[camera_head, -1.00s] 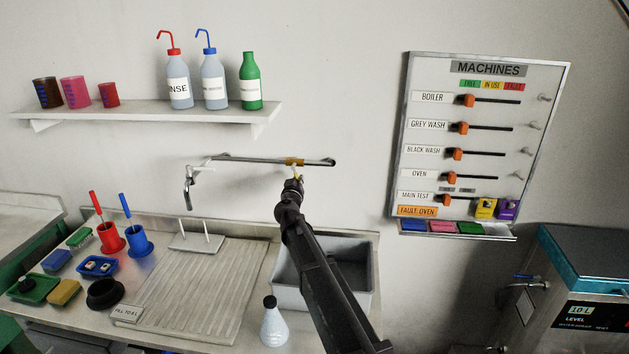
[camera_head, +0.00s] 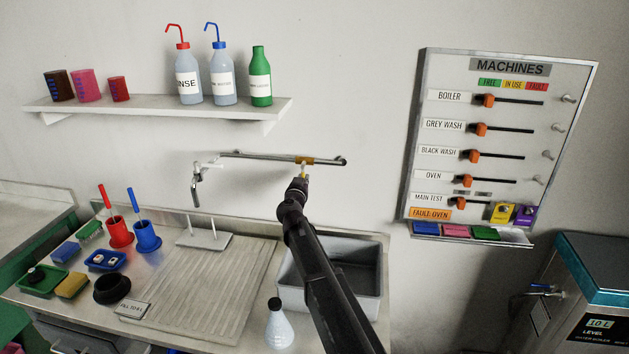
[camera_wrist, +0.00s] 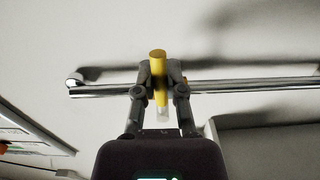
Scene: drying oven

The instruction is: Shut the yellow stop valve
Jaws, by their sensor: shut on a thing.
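The yellow stop valve (camera_head: 305,161) sits on the thin metal pipe (camera_head: 265,155) along the wall, near the pipe's right end. In the wrist view its yellow handle (camera_wrist: 158,55) stands up between the fingers, across the line of the pipe (camera_wrist: 240,86). My gripper (camera_head: 302,179) is at the valve, with its fingers shut on the handle from both sides. The fingers also show close up in the wrist view (camera_wrist: 159,72). The valve's lower part is partly hidden by my fingers. A tap (camera_head: 196,174) hangs at the pipe's left end.
My arm reaches over the grey sink (camera_head: 368,252). A white conical bottle (camera_head: 279,326) stands left of it on the counter. The shelf (camera_head: 160,106) with bottles is up left. The machines board (camera_head: 520,165) is on the wall at right.

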